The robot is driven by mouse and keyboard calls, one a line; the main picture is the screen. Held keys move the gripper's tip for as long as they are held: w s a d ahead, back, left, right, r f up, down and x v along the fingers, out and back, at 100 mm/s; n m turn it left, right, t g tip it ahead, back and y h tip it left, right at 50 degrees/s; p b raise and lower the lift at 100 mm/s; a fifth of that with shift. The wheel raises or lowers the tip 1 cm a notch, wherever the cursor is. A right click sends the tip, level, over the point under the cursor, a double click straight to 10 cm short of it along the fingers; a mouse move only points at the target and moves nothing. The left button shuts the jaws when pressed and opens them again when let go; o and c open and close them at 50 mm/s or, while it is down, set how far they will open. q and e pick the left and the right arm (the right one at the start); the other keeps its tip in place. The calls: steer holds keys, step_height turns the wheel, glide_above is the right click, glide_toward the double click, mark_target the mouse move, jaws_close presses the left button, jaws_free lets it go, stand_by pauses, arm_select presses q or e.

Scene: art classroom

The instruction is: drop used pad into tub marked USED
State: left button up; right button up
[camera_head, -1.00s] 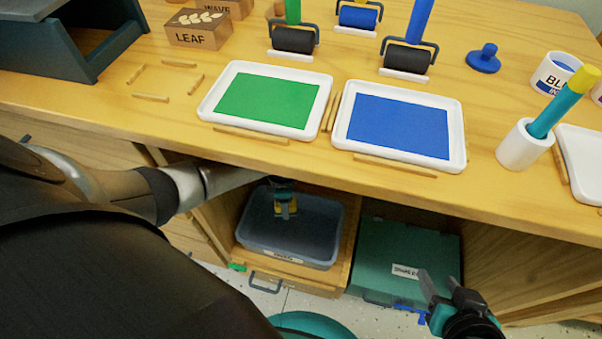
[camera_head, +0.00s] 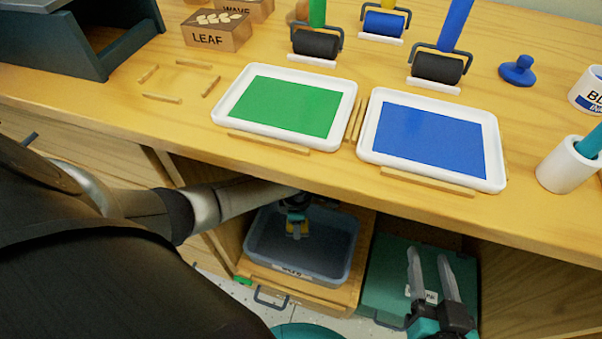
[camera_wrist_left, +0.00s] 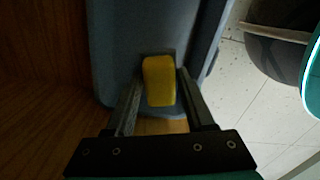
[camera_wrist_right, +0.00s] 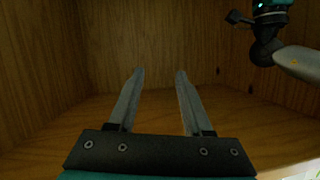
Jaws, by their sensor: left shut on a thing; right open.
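The used pad (camera_head: 296,232) is a yellow block in my left gripper (camera_head: 297,226), which reaches in under the counter's front edge. In the left wrist view the pad (camera_wrist_left: 159,82) sits between the two fingers, over the grey-blue tub (camera_wrist_left: 112,40). In the head view the tub (camera_head: 340,240) stands below the counter with a pale label (camera_head: 292,272) on its front, too small to read surely. The pad's height above the tub floor is hard to tell. My right gripper (camera_head: 428,254) is open and empty, over the green box; it also shows in the right wrist view (camera_wrist_right: 160,72).
The tub stands on a wooden pull-out (camera_head: 312,291) with a handle. A green box (camera_head: 385,290) is to its right. The counter edge overhangs my left forearm. On top stand a green-ink tray (camera_head: 228,103), a blue-ink tray (camera_head: 487,110) and rollers.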

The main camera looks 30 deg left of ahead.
arm_select(q)
steer(key=shift+d+f+b, duration=0.1)
steer(key=shift+f+b, duration=0.3)
steer(key=shift+f, duration=0.55)
arm_select(e)
steer(key=shift+s+a+r+t+y, duration=0.1)
steer(key=shift+a+r+t+y, duration=0.2)
steer(key=shift+a+r+t, duration=0.25)
steer(key=shift+s+a+r+t+y, duration=0.1)
steer(key=shift+a+r+t+y, duration=0.2)
steer(key=shift+a+t, duration=0.45)
arm_select(q)
steer(key=o, duration=1.4)
steer(key=shift+r, duration=0.1)
